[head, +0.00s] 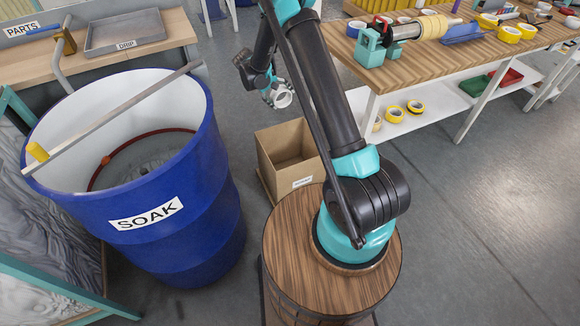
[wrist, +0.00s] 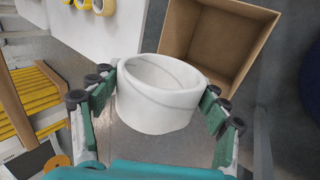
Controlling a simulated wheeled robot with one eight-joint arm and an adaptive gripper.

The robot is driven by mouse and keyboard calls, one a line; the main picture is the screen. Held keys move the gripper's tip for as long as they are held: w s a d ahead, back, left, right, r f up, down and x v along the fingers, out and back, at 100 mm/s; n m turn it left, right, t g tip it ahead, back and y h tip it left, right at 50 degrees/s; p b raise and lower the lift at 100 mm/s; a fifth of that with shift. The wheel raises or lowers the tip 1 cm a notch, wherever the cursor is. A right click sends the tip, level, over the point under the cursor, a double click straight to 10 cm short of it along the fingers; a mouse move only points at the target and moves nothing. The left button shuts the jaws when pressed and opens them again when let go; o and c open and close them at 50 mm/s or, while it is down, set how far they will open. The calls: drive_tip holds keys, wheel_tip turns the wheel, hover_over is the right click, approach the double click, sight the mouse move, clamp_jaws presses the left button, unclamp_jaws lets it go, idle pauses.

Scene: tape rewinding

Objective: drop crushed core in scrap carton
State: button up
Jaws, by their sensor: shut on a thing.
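My gripper (head: 276,97) is shut on a white crushed core (wrist: 158,96), a short, hollow ring with a crease line inside. The core also shows at the gripper's end in the head view (head: 283,99). The teal finger pads press on both sides of it in the wrist view. The scrap carton (head: 290,172) is an open brown cardboard box with a small white label, on the floor beyond my base. In the wrist view the carton (wrist: 262,14) lies past the core, up and to the right. Its visible inside is empty, but the core hides part of it.
A blue SOAK drum (head: 150,240) with a bar (head: 125,112) across its top stands left of the carton. A wooden workbench (head: 430,62) with tape rolls and a winder is at the right, with a white lower shelf (head: 440,112). Grey floor is clear at lower right.

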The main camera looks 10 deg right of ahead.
drive_tip(key=w+d+f, duration=0.1)
drive_tip(key=d+f, duration=0.2)
drive_tip(key=f, duration=0.9)
drive_tip(key=w+d+f, duration=0.2)
drive_tip(key=d+f, duration=0.1)
drive_tip(key=f, duration=1)
drive_tip(key=shift+f, duration=0.25)
drive_tip(key=shift+d, duration=0.1)
drive_tip(key=o, duration=1.2)
drive_tip(key=shift+o, duration=0.2)
drive_tip(key=shift+r, duration=0.1)
drive_tip(key=v, duration=1.2)
drive_tip(key=shift+w, duration=0.1)
